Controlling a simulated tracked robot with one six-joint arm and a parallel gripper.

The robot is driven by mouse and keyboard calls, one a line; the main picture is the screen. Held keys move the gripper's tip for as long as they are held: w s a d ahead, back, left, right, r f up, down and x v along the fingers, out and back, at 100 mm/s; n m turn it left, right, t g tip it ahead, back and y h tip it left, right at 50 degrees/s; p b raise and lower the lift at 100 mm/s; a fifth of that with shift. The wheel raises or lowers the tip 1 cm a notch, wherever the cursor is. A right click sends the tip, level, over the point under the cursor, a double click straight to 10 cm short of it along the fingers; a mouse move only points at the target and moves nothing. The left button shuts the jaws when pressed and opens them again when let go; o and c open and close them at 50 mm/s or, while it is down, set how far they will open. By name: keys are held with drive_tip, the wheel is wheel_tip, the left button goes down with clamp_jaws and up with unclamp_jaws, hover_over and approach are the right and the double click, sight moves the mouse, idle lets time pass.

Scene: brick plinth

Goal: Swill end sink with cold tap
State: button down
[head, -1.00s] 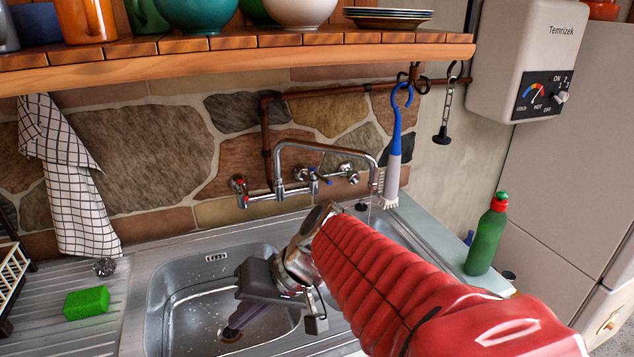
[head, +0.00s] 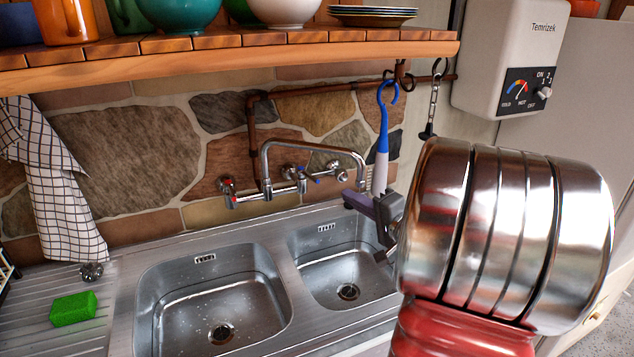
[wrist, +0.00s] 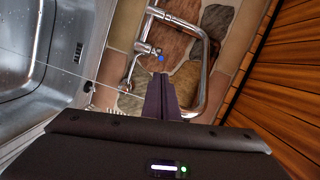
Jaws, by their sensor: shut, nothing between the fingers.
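A steel sink unit has a larger left bowl (head: 250,300) and a smaller right bowl, the end sink (head: 325,270). Both drains show, with droplets on the steel. A chrome mixer tap (head: 315,144) stands behind them, its spout curving over to the right. It has a red-marked handle (head: 228,188) and a blue-marked cold handle (head: 311,176); the cold handle also shows beyond my fingers in the wrist view (wrist: 160,58). My gripper (head: 350,197) is shut and empty near the spout's end; contact cannot be told. Its purple-grey fingers (wrist: 163,98) point toward the tap. The spout outlet is partly hidden.
A blue-handled brush (head: 383,140) hangs close behind my gripper. A wooden shelf with crockery (head: 230,52) overhangs the tap. A green sponge (head: 74,308) lies on the left drainer. A checked towel (head: 60,190) and a water heater (head: 505,60) flank the sink.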

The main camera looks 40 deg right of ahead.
sight(317, 181)
drive_tip(key=shift+s+d, duration=0.1)
drive_tip(key=shift+d, duration=0.3)
drive_tip(key=w, duration=1)
drive_tip(key=shift+d+f, duration=0.25)
drive_tip(key=shift+d, duration=0.1)
drive_tip(key=shift+a, duration=1.2)
drive_tip(key=shift+w, duration=0.1)
